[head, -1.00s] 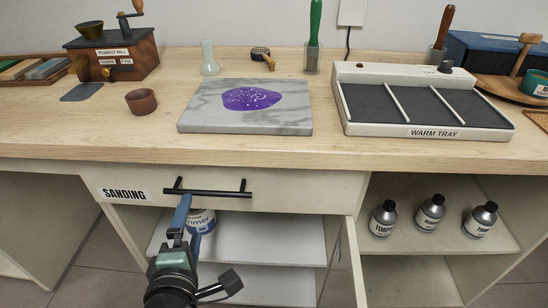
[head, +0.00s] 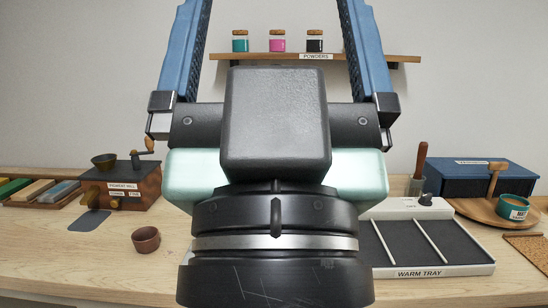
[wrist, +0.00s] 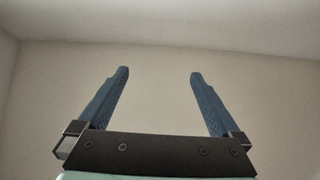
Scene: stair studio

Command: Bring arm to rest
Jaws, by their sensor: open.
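My gripper (head: 272,45) fills the middle of the head view, raised upright close to the camera. Its two blue fingers point up and stand wide apart with nothing between them. The wrist view also shows my gripper (wrist: 158,82) open and empty, with only bare wall and ceiling beyond the fingers. My arm hides the middle of the workbench (head: 90,270) in the head view.
A shelf (head: 405,58) with small jars is on the wall behind. The pigment mill (head: 130,185) and a brown cup (head: 146,239) stand at left. The warm tray (head: 440,270), a blue box (head: 500,178) and a wooden plate (head: 480,210) are at right.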

